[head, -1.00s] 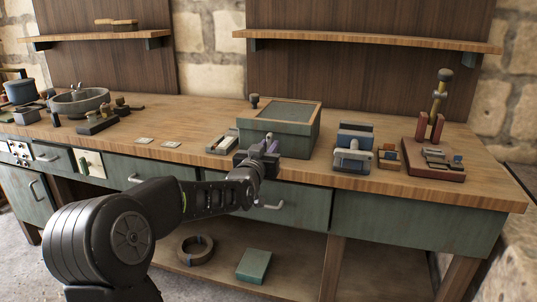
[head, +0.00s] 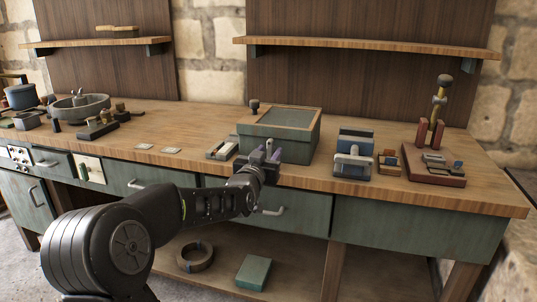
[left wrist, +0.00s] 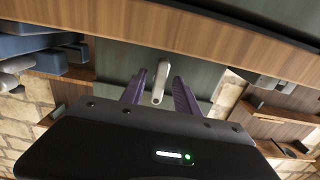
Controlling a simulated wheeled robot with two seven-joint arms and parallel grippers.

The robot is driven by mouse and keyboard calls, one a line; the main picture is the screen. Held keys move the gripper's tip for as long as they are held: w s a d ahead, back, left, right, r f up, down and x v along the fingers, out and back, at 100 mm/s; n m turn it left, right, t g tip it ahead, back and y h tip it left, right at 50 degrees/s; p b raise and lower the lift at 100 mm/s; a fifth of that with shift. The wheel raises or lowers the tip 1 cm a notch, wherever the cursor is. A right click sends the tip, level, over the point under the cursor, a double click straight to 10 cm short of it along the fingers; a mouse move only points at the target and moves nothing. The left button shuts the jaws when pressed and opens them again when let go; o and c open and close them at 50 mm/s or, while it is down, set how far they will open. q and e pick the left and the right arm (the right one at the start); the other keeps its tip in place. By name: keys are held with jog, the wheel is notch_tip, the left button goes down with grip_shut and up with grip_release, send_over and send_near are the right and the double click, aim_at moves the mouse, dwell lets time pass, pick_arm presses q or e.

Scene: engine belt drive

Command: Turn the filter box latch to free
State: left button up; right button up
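The green filter box (head: 272,146), with a wood-rimmed top, stands near the bench's front edge. My left gripper (head: 266,156) is at its front face. In the left wrist view the purple fingers of the gripper (left wrist: 159,76) are apart, one on each side of a pale grey latch lever (left wrist: 160,86). A gap shows between the lever and each finger, and the box front (left wrist: 195,84) lies behind it. In the head view my gripper hides the latch. My right gripper is in neither view.
A blue and grey device (head: 352,160) and a red-brown stand (head: 436,172) are on the bench to the right of the box. A small tray (head: 222,150) sits close to its left. The bench's front edge (head: 400,190) runs below my gripper.

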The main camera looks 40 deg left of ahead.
pick_arm(q)
jog(key=v, duration=0.7)
jog(key=shift+s+d, duration=0.15)
jog(key=shift+s, duration=0.25)
jog(key=shift+f, duration=0.1)
